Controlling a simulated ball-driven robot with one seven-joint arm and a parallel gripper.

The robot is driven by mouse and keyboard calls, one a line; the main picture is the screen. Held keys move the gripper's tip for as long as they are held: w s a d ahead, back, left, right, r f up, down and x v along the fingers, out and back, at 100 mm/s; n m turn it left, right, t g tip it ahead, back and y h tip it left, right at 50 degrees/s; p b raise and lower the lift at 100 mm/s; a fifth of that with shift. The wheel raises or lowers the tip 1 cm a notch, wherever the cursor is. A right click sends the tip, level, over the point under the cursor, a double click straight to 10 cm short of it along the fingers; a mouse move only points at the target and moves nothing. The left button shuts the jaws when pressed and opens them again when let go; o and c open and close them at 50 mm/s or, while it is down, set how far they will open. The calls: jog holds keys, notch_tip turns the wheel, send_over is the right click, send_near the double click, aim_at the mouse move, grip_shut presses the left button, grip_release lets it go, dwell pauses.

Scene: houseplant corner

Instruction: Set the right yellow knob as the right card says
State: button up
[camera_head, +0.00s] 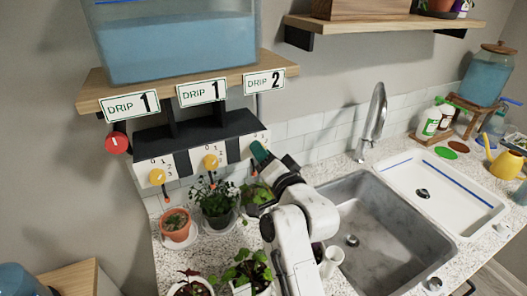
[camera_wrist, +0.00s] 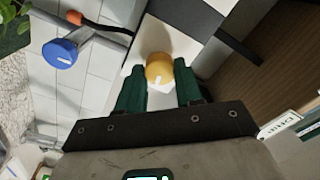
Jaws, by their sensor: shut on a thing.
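My gripper (camera_head: 261,155) is at the right end of the white and black dial panel and hides the right yellow knob in the head view. In the wrist view the yellow knob (camera_wrist: 159,67) sits between the green fingertips of my gripper (camera_wrist: 160,88), which is shut on it. A white mark on the knob points toward the bottom of the wrist view. The numbers around this knob are not readable there. The right card (camera_head: 264,81) reads DRIP 2. Two other yellow knobs, the left (camera_head: 157,177) and the middle (camera_head: 210,161), are on the same panel.
Cards reading DRIP 1 hang at left (camera_head: 131,105) and middle (camera_head: 202,91), below a water tank (camera_head: 175,45). A red knob (camera_head: 116,143) is at far left. Potted plants (camera_head: 216,203) stand below the panel. A blue knob (camera_wrist: 60,54) shows in the wrist view.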

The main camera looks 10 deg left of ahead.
dwell(0.4)
jog(key=o, duration=1)
jog(key=shift+o, duration=0.2)
jog(key=b+v, duration=0.2)
jog(key=v, duration=0.8)
jog(key=shift+s+d, duration=0.25)
jog(key=shift+d, duration=0.05)
